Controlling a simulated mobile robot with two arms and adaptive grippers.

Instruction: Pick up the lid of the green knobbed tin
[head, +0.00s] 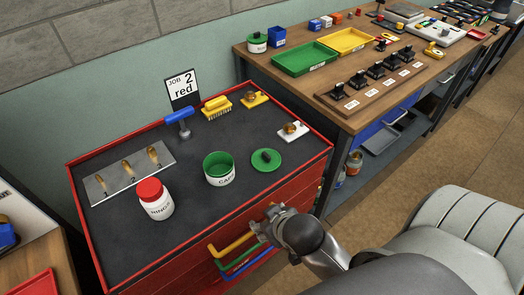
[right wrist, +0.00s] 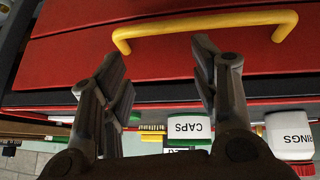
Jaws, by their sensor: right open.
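A green lid (head: 267,161) with a dark knob lies flat on the dark top of the red cabinet, to the right of an open tin (head: 219,170). The tin is green inside, with a white label reading CAPS; it also shows upside down in the right wrist view (right wrist: 189,125). My right gripper (head: 268,217) is at the cabinet's front side, near the drawer handles and apart from the lid. In the right wrist view its two fingers (right wrist: 160,62) are spread with nothing between them. My left gripper is not in view.
A white jar with a red lid (head: 155,199) stands left of the tin. A yellow handle (right wrist: 205,25) is just beyond my fingers. A blue-handled tool (head: 179,121), a yellow brush (head: 216,106) and small brass items lie behind. Another green-lidded tin (head: 257,41) stands on the wooden bench.

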